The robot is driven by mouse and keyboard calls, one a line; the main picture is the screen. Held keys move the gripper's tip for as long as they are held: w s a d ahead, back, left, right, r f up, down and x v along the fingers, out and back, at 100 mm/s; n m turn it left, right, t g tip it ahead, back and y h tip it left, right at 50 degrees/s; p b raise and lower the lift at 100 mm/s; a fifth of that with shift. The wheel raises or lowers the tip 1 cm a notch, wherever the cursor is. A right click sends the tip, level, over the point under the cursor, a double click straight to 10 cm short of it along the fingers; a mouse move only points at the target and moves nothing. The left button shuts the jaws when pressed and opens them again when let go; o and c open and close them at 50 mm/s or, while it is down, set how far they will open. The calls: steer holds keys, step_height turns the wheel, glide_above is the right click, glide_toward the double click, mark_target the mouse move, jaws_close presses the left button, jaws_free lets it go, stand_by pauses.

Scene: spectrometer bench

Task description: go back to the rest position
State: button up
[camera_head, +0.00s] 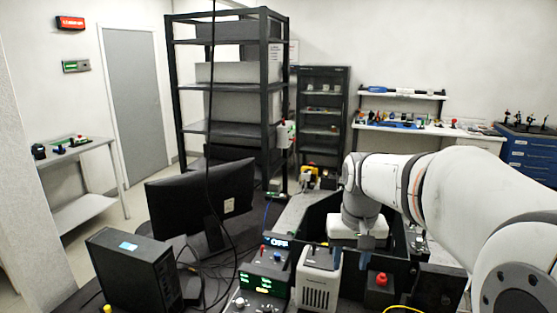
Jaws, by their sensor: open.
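My white arm reaches in from the right edge, and its wrist bends down over a black-walled enclosure (318,217) on the bench. My gripper (367,246) is at the lower end of the wrist, pointing down, small and partly hard to make out. It is open, and I see nothing held in it. What lies under it inside the enclosure is mostly hidden by the arm and the dark walls.
Near the arm stand a light grey instrument (318,280), a black control box (264,278) with green displays and a red button (381,280). A monitor (200,203) and black computer case (135,270) stand left. A cable hangs in front. A tall rack (268,100) stands behind.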

steer(key=s+f+t+b, duration=0.1)
steer(key=s+f+b, duration=0.1)
steer(key=s+f, duration=0.3)
steer(key=s+f+t+b, duration=0.1)
steer(key=s+f+b, duration=0.2)
steer(key=s, duration=0.9)
step_height(320, 180, down, 3)
steer(key=shift+f, duration=0.1)
